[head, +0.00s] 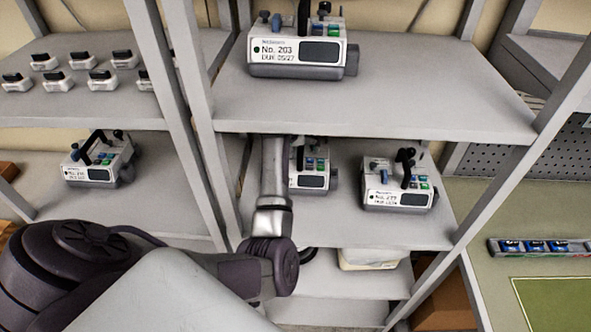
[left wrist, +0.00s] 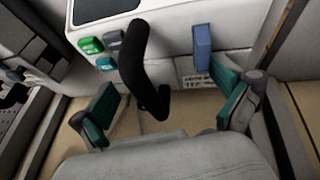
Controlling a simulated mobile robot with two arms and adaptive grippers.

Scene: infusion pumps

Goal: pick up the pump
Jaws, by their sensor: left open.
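A white and grey pump (head: 312,181) stands on the middle shelf, its left part hidden behind my left arm. In the left wrist view, a pump (left wrist: 180,14) shows close up and upside down, with a dark screen, coloured buttons, a blue clip and a black handle (left wrist: 140,62). It appears to be this same pump. My left gripper (left wrist: 165,105) is open, its teal-padded fingers apart on either side of the handle, with gaps to it. In the head view its fingers are hidden at the upper shelf's edge. My right gripper is not in view.
Pump No. 203 (head: 297,52) stands on the shelf (head: 420,95) above. Another pump (head: 398,184) stands to the right on the middle shelf, and one (head: 98,163) on the left rack. Shelf posts (head: 205,120) flank my arm. Several small devices (head: 55,78) sit upper left.

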